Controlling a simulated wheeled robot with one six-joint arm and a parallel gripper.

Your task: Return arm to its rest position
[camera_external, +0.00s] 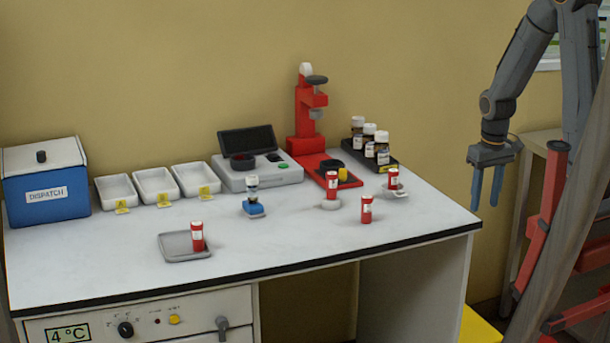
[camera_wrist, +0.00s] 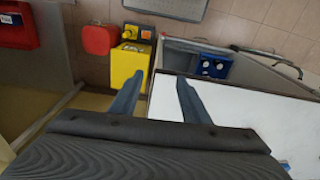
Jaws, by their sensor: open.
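My arm (camera_external: 520,60) hangs down at the right of the external view. My gripper (camera_external: 490,190) points downward, just beyond the right end of the white bench (camera_external: 330,240), and is apart from it. Its two blue fingers are spread with nothing between them. In the wrist view my gripper (camera_wrist: 160,95) is also open and empty, with the bench's white top (camera_wrist: 235,115) at its right and a yellow bin (camera_wrist: 125,70) beyond the left finger.
On the bench stand a blue DISPATCH box (camera_external: 45,190), white trays (camera_external: 155,187), a red press (camera_external: 305,125), a grey tray (camera_external: 175,245) with a red vial (camera_external: 197,237), other red vials (camera_external: 366,210) and a dark bottle rack (camera_external: 390,166). Red framework (camera_external: 545,210) stands at the right.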

